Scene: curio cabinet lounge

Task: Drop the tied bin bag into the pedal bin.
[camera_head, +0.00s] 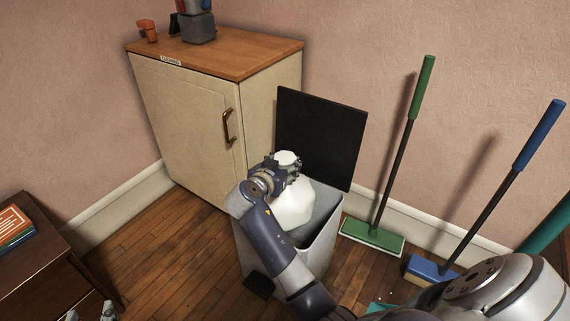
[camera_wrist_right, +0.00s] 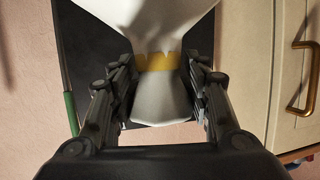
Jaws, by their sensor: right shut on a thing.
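The white bin bag (camera_head: 293,206) hangs from my right gripper (camera_head: 280,172) over the mouth of the grey pedal bin (camera_head: 317,258). The bin's black lid (camera_head: 320,135) stands open at the back. In the right wrist view, the gripper (camera_wrist_right: 160,95) is shut on the bag's neck, at and around its yellow tie (camera_wrist_right: 158,62); the white bag body (camera_wrist_right: 150,22) shows beyond. My right forearm covers part of the bin's front. Two tips of my left gripper (camera_head: 90,313) show apart at the lower left edge; the rest is out of frame.
A cream cabinet (camera_head: 185,118) with a brass handle stands behind and left of the bin. A green broom (camera_head: 373,236) and a blue broom (camera_head: 432,270) lean on the wall at right. A dark table (camera_head: 35,270) with books is at lower left.

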